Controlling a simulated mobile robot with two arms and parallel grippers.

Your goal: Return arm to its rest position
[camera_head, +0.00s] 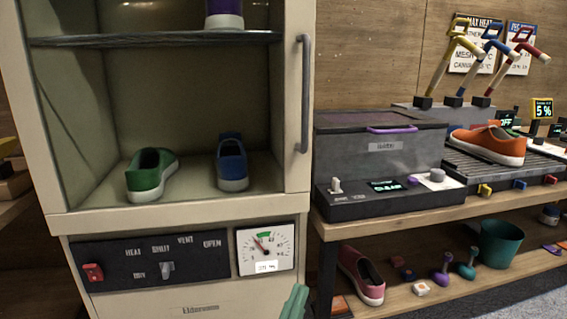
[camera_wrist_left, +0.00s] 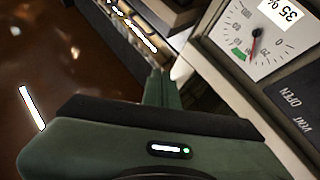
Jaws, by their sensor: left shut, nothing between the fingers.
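My left gripper (camera_head: 296,300) shows as green fingertips at the bottom edge of the head view, in front of the cabinet's lower right side, below the dial. In the left wrist view its fingers (camera_wrist_left: 158,88) are together with nothing between them. The dial (camera_wrist_left: 252,38) is to their right in that view, apart from them. My right gripper is in neither view.
The open cabinet (camera_head: 300,200) holds a green shoe (camera_head: 152,176), a blue shoe (camera_head: 231,163) and a purple shoe above. Its handle (camera_head: 304,95) sticks out. A grey machine (camera_head: 385,190) and an orange shoe (camera_head: 490,143) stand right; a pink shoe (camera_head: 362,275) sits below.

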